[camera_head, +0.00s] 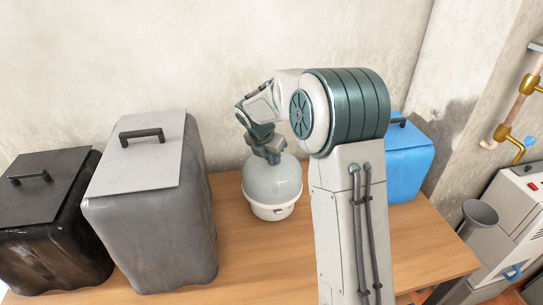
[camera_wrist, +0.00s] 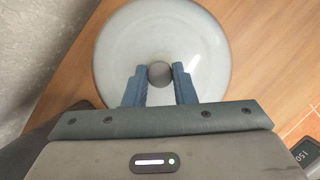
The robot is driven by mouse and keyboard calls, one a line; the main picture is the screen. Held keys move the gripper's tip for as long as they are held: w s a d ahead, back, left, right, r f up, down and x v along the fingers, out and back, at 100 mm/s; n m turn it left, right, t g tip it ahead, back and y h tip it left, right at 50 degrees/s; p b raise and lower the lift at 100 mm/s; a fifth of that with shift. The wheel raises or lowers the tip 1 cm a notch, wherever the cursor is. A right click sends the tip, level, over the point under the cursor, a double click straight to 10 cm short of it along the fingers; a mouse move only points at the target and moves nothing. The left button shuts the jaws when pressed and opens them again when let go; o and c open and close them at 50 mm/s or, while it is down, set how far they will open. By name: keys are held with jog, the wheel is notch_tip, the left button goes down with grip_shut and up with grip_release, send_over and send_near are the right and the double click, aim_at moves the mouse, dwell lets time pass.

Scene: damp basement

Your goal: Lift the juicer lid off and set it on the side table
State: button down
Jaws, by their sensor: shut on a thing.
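The juicer (camera_head: 271,211) stands upright on the wooden table (camera_head: 245,262), with a white base below its lid. Its lid (camera_head: 272,181) is a pale, translucent dome; in the wrist view the lid (camera_wrist: 118,52) shows from above as a round disc with a dark knob (camera_wrist: 159,73) at its centre. My gripper (camera_head: 269,155) is above the dome. In the wrist view my gripper (camera_wrist: 159,80) has its two blue fingers shut on the knob. The lid appears seated on the base; I see no gap. I cannot make out a separate side table.
A grey bin (camera_head: 150,225) with a handled lid and a black bin (camera_head: 50,235) stand left of the juicer. A blue bin (camera_head: 407,165) is behind my arm. A grey machine with a funnel (camera_head: 480,213) is at the right. Bare table lies around the juicer.

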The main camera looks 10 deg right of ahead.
jog(key=shift+r+p, duration=3.8)
jog(key=shift+r, duration=0.4)
jog(key=shift+d+f, duration=0.1)
